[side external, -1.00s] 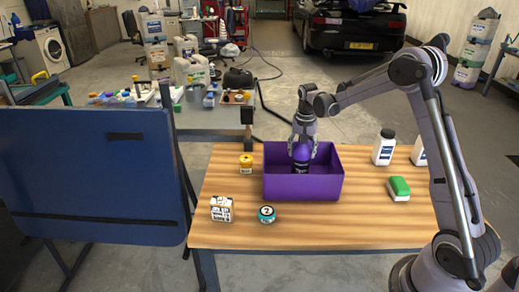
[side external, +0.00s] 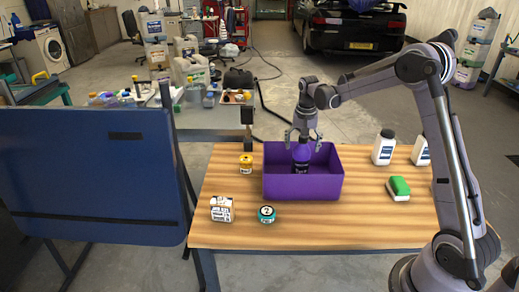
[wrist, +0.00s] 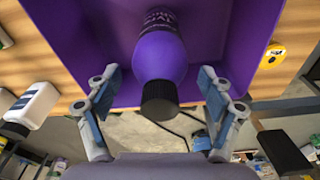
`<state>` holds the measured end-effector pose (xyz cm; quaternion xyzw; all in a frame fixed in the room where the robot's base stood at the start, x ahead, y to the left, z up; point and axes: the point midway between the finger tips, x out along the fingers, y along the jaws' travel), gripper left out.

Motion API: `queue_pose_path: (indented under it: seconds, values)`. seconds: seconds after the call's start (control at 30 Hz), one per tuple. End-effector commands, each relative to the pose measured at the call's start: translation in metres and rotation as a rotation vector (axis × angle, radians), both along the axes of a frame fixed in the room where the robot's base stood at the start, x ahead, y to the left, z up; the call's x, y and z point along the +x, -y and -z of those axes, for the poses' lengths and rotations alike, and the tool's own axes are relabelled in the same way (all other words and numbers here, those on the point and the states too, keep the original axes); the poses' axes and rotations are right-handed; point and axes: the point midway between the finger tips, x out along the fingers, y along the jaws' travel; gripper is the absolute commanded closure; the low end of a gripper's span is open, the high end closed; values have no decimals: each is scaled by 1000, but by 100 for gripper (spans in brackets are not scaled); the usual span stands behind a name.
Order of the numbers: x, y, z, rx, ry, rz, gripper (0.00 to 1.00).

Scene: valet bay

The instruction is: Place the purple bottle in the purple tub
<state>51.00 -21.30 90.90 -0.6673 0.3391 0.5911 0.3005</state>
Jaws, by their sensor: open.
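The purple bottle (side external: 300,160) with a black cap stands upright inside the purple tub (side external: 303,188) on the wooden table. The tub's front wall hides the bottle's lower part in the side view. My gripper (side external: 304,137) is open just above the bottle, its fingers on either side of the cap. In the wrist view the bottle (wrist: 160,55) shows between the spread fingers of my gripper (wrist: 158,108), with a gap on each side. The tub's wall (wrist: 82,45) surrounds it.
A blue panel (side external: 90,175) stands beyond the table's left edge.

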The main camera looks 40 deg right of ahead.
Motion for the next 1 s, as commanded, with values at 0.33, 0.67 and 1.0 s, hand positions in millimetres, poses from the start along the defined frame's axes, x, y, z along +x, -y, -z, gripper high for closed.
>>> queue_pose_path:
  seconds: [0.33,0.67,1.0]
  values:
    - [-5,-7,-69,0,0,-1,19]
    - [-9,-13,-98,-2,4,-12,19]
    - [-54,-83,-136,-47,123,-265,19]
